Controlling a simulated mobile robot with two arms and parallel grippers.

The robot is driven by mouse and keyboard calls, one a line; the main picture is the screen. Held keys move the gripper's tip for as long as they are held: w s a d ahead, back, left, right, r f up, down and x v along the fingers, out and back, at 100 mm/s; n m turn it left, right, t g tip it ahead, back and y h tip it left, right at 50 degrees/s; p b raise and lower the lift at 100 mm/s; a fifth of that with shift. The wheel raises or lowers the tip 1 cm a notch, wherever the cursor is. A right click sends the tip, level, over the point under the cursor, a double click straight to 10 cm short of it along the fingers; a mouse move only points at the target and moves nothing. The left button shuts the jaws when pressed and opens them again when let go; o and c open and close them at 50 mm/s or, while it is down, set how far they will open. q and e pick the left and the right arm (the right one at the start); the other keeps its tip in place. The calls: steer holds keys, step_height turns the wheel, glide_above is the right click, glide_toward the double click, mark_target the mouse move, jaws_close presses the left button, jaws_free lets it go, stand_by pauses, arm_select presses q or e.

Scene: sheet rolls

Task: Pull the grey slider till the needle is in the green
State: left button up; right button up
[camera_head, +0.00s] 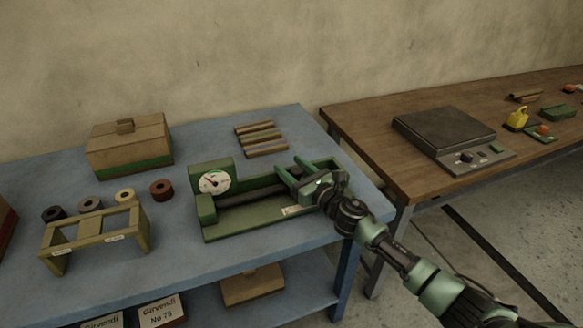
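A green device (225,219) stands on the blue table, with a long trough and a round white dial (214,182) at its left end. The dial's dark needle is too small to read against any green zone. A dark grey bar (246,196) lies lengthwise in the trough, running right from below the dial. My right gripper (288,165) is over the right half of the device, its two green fingers apart and nothing visible between them. I cannot tell whether it touches the device. No separate grey slider can be made out; the gripper hides part of the trough. My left gripper is not in view.
Several rods (261,138) lie behind the device on the blue table (185,270). A wooden box (130,150), several small rolls (125,196) and a wooden rack (97,240) are left. A brown table (375,135) with a scale (445,135) stands right, beyond a gap.

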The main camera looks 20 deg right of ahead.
steer(key=v, duration=0.8)
steer(key=shift+b, duration=0.35)
steer(key=shift+w, duration=0.1)
steer(key=shift+f, duration=0.1)
